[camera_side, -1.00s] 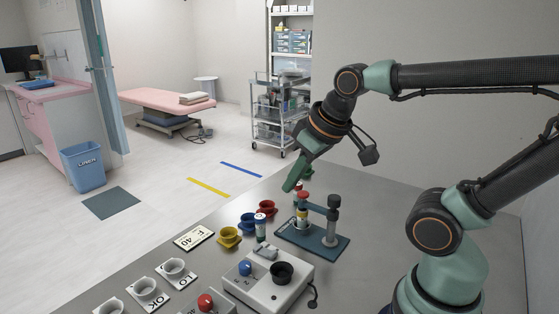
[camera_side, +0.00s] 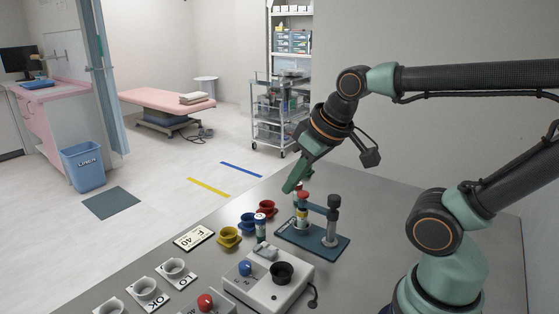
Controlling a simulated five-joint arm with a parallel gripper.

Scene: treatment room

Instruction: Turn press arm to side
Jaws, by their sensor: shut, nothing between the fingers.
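The press stands on a dark teal base plate (camera_side: 326,246) on the grey table. Its grey post (camera_side: 333,220) rises at the right of the plate. The dark press arm (camera_side: 317,208) reaches left from the post to a red-topped head (camera_side: 303,197). A yellow-banded piece (camera_side: 302,214) is under the head; I cannot tell if they touch. My gripper (camera_side: 288,189) is shut, its green fingers pointing down just above and left of the red top. I cannot tell if the fingers touch the press.
Blue, yellow and red cups (camera_side: 229,236) and a capped vial (camera_side: 261,226) stand left of the press. A grey device (camera_side: 268,278) with a black round well is in front. White cups on labelled cards (camera_side: 147,290) are at the front left.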

